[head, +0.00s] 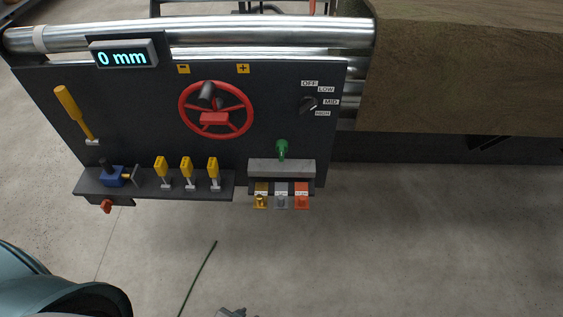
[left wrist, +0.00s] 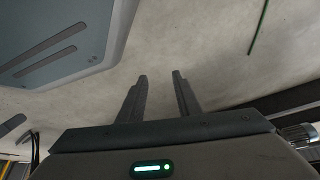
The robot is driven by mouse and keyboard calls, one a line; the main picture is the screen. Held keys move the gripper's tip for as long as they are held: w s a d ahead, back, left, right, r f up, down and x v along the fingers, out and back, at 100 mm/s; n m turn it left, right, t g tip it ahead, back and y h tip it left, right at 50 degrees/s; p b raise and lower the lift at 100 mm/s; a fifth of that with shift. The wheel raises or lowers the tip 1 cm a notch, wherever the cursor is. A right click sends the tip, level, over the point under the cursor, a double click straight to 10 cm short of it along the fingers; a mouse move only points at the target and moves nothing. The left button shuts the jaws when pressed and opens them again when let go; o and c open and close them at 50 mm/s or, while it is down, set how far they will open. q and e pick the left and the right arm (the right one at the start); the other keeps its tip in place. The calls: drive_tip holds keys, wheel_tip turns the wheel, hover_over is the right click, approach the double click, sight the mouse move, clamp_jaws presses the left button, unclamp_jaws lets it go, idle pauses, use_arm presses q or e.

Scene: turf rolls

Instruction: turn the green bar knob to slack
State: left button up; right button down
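A small green knob (head: 282,148) stands at the lower right of the dark control panel, just above a grey ledge. I cannot read any slack mark beside it or tell its setting. My left gripper (left wrist: 160,76) shows in the left wrist view with its two fingers apart and nothing between them, over bare floor. It is clear of the panel. A small grey part shows at the bottom edge of the head view; I cannot tell what it is. My right gripper is not in view.
The panel (head: 130,140) also carries a red handwheel (head: 216,119), a black selector (head: 308,104), several yellow levers (head: 187,168), and coloured buttons (head: 281,197) under the ledge. A large brown roll (head: 460,70) is at right. Open floor lies in front, with a thin green strip (head: 198,278).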

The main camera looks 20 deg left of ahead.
use_arm(q)
drive_tip(key=shift+w, duration=0.1)
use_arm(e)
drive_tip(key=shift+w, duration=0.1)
